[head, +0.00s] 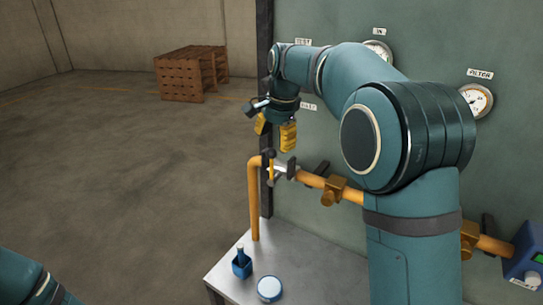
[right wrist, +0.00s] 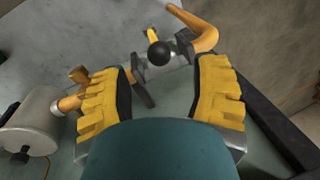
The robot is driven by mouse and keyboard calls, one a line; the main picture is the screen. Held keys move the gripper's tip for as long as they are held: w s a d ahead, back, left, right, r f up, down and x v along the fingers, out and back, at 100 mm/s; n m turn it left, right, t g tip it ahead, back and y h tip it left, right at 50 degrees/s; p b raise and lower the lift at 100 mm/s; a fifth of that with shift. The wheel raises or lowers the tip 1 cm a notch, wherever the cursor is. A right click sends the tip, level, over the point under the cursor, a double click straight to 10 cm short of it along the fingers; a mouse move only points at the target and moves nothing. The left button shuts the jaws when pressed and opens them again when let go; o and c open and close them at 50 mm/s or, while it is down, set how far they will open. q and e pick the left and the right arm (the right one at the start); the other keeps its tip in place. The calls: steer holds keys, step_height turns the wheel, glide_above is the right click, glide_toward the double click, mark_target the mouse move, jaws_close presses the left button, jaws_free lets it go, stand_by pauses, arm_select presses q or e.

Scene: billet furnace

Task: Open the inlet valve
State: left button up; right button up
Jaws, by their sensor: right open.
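A valve (head: 283,168) sits on the orange pipe (head: 312,180) near its left bend. Its short yellow lever (head: 271,173) stands roughly upright, with a black ball knob (head: 268,154) at the top. In the right wrist view the knob (right wrist: 158,54) shows between and beyond the fingers, with the valve body (right wrist: 165,70) behind it. My right gripper (head: 274,132) is open and empty, pointing down just above the knob, apparently not touching it. It also shows in the right wrist view (right wrist: 162,85). Of my left arm only a link shows; its gripper is out of view.
A grey-green panel (head: 345,240) carries the pipe and gauges, including one labelled FILTER (head: 475,100). Below, a metal table (head: 236,285) holds a blue container (head: 241,264) and a round white-topped item (head: 269,289). A blue box (head: 525,250) is at right. The floor at left is clear up to wooden pallets (head: 185,75).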

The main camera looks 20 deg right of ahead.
mark_target(272, 149)
steer(key=f, duration=0.4)
steer(key=shift+w+a+f, duration=0.25)
steer(key=shift+w+f, duration=0.15)
jaws_close()
